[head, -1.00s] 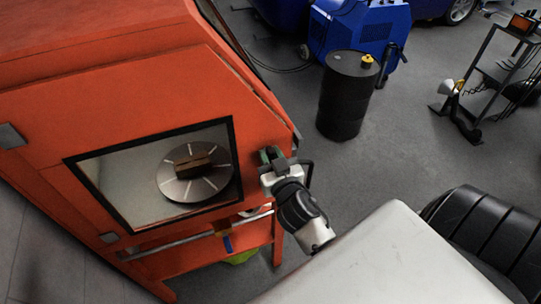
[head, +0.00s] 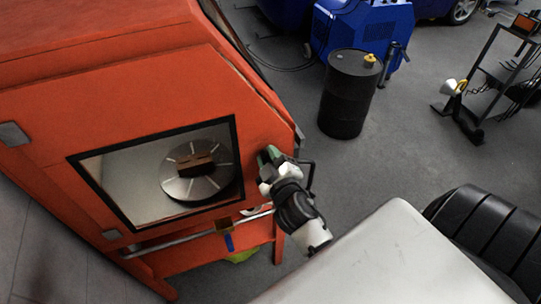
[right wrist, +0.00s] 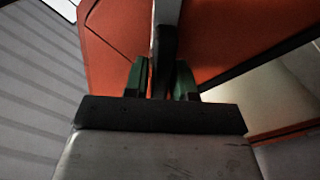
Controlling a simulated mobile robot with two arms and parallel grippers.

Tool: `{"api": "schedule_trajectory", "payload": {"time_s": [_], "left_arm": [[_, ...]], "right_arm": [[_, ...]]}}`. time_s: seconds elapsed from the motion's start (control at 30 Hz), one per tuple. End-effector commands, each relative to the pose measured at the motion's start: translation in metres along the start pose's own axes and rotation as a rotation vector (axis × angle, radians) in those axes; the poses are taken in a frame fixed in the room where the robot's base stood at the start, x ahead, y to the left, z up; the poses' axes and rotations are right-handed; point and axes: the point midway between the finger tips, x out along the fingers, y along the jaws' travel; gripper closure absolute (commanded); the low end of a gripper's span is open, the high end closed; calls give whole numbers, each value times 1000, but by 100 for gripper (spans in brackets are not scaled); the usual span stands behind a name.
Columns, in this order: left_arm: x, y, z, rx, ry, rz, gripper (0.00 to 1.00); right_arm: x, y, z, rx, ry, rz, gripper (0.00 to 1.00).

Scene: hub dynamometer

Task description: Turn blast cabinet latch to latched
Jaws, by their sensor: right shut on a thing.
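The orange blast cabinet (head: 150,105) fills the left of the head view, with a dark-framed window in its door. My right gripper (head: 268,157) is at the door's right edge, beside the window. Its green fingers (right wrist: 160,80) are shut on the dark latch handle (right wrist: 166,50), which stands between them in the right wrist view. In the head view my gripper hides most of the latch, so I cannot tell its exact angle there. My left gripper is not in view.
A round slotted plate with a brown block (head: 196,162) shows through the window. A pipe with a blue lever (head: 229,242) runs below the door.

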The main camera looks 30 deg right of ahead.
Motion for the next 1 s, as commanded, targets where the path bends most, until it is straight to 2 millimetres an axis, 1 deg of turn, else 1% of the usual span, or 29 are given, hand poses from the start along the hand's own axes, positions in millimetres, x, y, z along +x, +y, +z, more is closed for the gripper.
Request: {"api": "schedule_trajectory", "payload": {"time_s": [0.3,0.6,0.8,1.0], "left_arm": [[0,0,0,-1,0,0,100],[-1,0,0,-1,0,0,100],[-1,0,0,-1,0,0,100],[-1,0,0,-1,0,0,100]], "right_arm": [[0,-4,0,-300,3,0,98],[0,-6,1,-565,2,0,98],[0,-8,2,-696,1,0,98],[0,-8,3,-780,2,-1,98]]}}
